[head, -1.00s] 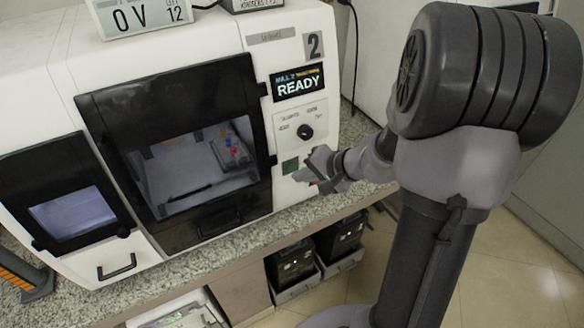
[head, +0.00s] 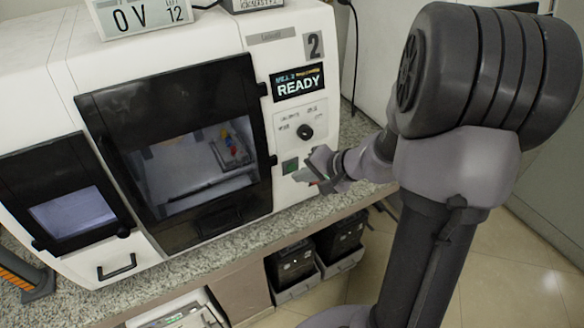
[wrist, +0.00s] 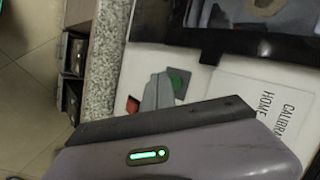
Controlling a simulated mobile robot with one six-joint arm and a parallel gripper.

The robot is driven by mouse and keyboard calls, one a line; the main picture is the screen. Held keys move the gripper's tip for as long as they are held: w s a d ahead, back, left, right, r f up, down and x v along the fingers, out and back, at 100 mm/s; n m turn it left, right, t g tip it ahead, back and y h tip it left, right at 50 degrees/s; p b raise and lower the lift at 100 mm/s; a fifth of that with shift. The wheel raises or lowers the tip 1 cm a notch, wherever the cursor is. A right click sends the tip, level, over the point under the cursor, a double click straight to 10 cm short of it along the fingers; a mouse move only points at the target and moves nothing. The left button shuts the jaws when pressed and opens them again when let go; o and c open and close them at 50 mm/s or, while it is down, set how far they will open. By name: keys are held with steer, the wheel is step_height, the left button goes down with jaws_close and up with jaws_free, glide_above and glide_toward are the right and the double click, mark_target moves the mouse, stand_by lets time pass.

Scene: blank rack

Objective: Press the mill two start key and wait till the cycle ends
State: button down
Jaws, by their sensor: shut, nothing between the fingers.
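Mill two (head: 262,235) is a white machine with a large "2" on its panel. Its display (head: 298,84) reads READY. The green start key (head: 290,167) sits low on the panel, below a black knob (head: 305,131). It also shows in the wrist view (wrist: 179,80). My gripper (head: 303,177) is shut and empty, its tips just right of and below the key. In the wrist view, the grey fingers (wrist: 157,93) reach up beside the key and partly overlap its plate. Whether they touch it I cannot tell.
The mill's black windowed door (head: 130,115) is closed, with small coloured parts (head: 230,148) inside. A granite counter (head: 215,255) runs in front. Dark bins (head: 292,265) stand below it. A sign reading "OV" (head: 142,16) stands on top.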

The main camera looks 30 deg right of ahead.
steer(key=shift+w+b, duration=0.4)
steer(key=shift+w, duration=0.35)
stand_by(0.7)
steer(key=shift+s+b, duration=0.1)
steer(key=shift+b, duration=0.2)
steer(key=shift+s+b, duration=0.35)
steer(key=shift+s, duration=0.3)
steer(key=s+b, duration=0.1)
steer(key=s, duration=0.4)
steer(key=shift+d+r+b, duration=0.1)
steer(key=shift+b, duration=0.2)
